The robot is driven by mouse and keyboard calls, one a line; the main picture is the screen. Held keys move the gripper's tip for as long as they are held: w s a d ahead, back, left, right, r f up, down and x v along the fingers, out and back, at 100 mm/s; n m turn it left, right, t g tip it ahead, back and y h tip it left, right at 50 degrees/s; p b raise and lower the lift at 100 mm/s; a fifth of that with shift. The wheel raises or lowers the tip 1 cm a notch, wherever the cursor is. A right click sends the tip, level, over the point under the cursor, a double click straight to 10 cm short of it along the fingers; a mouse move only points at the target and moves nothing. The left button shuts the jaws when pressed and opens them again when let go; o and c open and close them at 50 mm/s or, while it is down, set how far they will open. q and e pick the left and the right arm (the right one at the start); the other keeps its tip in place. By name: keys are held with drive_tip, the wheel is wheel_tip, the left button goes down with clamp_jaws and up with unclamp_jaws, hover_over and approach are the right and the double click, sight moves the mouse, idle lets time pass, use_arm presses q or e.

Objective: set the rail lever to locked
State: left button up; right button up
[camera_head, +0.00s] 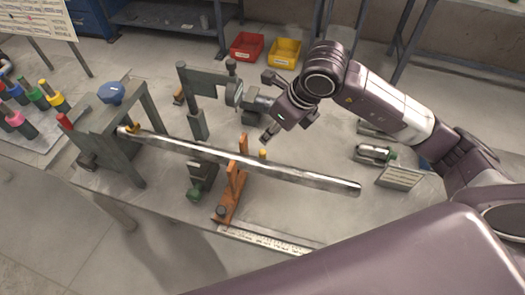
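A long metal rail (260,163) runs across the bench through a grey frame on the left. A short lever with a red grip (65,121) stands by that frame; I cannot tell whether it is the rail lever or what its setting is. An orange bracket (233,185) stands at the rail's middle. A grey upright post (192,105) carries an arm ending in a round disc and short grey shaft (254,102). My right gripper (268,106) has its fingers spread above and below this shaft's end; contact is unclear. My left gripper is out of view.
A blue knob (112,92) tops the grey frame. Red (247,45) and yellow (285,52) bins lie behind. Metal cylinders (374,153) lie at the right. A ruler strip (262,240) marks the front edge.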

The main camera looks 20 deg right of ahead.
drive_tip(key=b, duration=0.4)
hover_over(263, 152)
drive_tip(key=s+d, duration=0.2)
wheel_tip(263, 152, down, 5)
drive_tip(key=x, duration=0.8)
drive_tip(key=shift+s+a+p, duration=0.15)
drive_tip(key=shift+a+p, duration=0.1)
drive_tip(key=shift+p, duration=0.15)
drive_tip(key=shift+c, duration=0.3)
clamp_jaws()
